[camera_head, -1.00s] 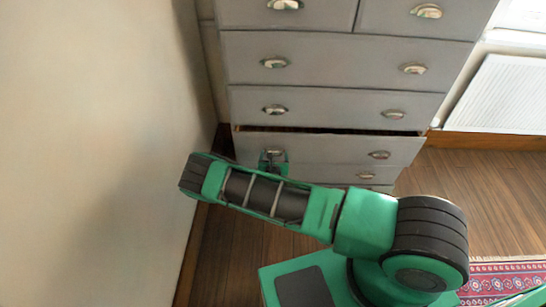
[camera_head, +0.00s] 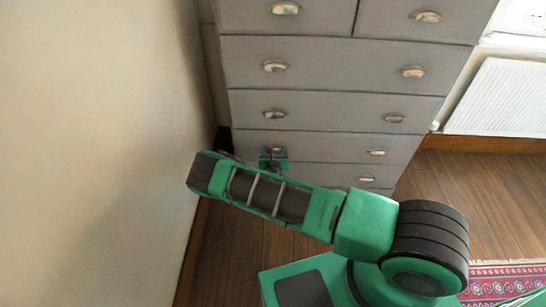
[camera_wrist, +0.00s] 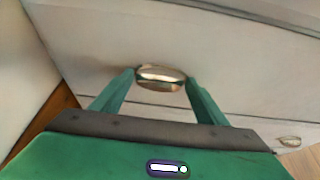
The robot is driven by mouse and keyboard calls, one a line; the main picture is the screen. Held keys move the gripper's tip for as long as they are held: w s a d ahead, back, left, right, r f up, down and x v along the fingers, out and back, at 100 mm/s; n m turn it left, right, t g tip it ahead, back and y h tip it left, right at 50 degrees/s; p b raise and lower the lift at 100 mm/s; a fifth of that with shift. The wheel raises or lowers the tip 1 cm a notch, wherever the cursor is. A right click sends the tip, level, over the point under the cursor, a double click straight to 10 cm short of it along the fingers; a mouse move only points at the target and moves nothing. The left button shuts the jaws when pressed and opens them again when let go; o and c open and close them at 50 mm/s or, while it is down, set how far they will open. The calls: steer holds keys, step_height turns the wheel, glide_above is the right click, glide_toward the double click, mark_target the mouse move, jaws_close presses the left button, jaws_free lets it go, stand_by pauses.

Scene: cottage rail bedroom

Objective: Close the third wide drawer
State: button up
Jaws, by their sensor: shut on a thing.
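The third wide drawer (camera_head: 325,148) of the grey chest sits level with the fronts around it in the head view, with no dark gap above it. My gripper (camera_head: 272,160) is at this drawer's left cup handle, which it partly hides. In the wrist view, the two green fingers of my gripper (camera_wrist: 160,82) stand on either side of the metal handle (camera_wrist: 160,72) and are shut on it. The drawer's right handle (camera_head: 376,152) is free.
The chest's other drawers, such as the second wide drawer (camera_head: 335,108), look shut. A pale wall (camera_head: 90,150) stands close on the left of my arm. Wooden floor (camera_head: 470,195) is open at the right, with a patterned rug (camera_head: 500,278) and a white radiator (camera_head: 500,95).

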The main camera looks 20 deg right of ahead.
steer(key=o, duration=1.3)
steer(key=shift+w+r, duration=0.1)
steer(key=shift+w, duration=0.1)
steer(key=shift+s, duration=0.15)
steer(key=v, duration=1)
steer(key=shift+s+a+r, duration=0.1)
steer(key=shift+s+a, duration=0.05)
steer(key=shift+s, duration=0.05)
